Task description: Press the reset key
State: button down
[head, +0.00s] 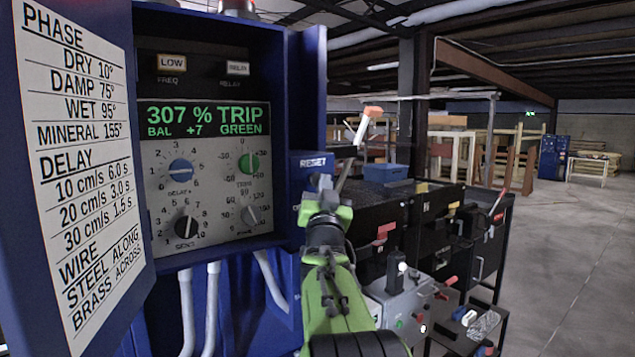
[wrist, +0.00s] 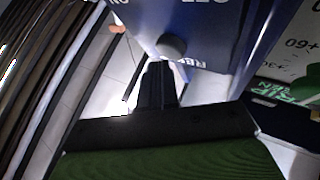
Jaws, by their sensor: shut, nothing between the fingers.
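The reset key is a round dark grey button (wrist: 171,46) on a blue panel in the wrist view, beside a partly cut-off, upside-down RESET label (wrist: 190,63). In the head view the RESET label (head: 313,162) is on a blue box at the right side of the cabinet; the key there is mostly hidden behind my gripper (head: 324,186). In the wrist view my gripper (wrist: 160,66) is shut and empty, its fingertips just below the button. I cannot tell whether they touch it.
The detector's display (head: 205,119) reads 307 % TRIP, BAL +7, GREEN, above several dials. An open door with a printed chart (head: 75,150) stands at the left. A black tool cart (head: 440,215) is close behind my arm. The floor (head: 570,270) at the right is clear.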

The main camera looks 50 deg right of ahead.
jog(key=shift+w+d, duration=0.1)
jog(key=shift+w, duration=0.45)
dwell(0.4)
jog(key=shift+s, duration=0.1)
jog(key=shift+s+a+b, duration=0.2)
jog(key=shift+s+b, duration=0.6)
jog(key=s+b, duration=0.1)
jog(key=s, duration=0.1)
jog(key=s+a+b, duration=0.1)
jog(key=s+b, duration=0.1)
jog(key=s, duration=0.1)
jog(key=shift+w, duration=0.1)
dwell(0.8)
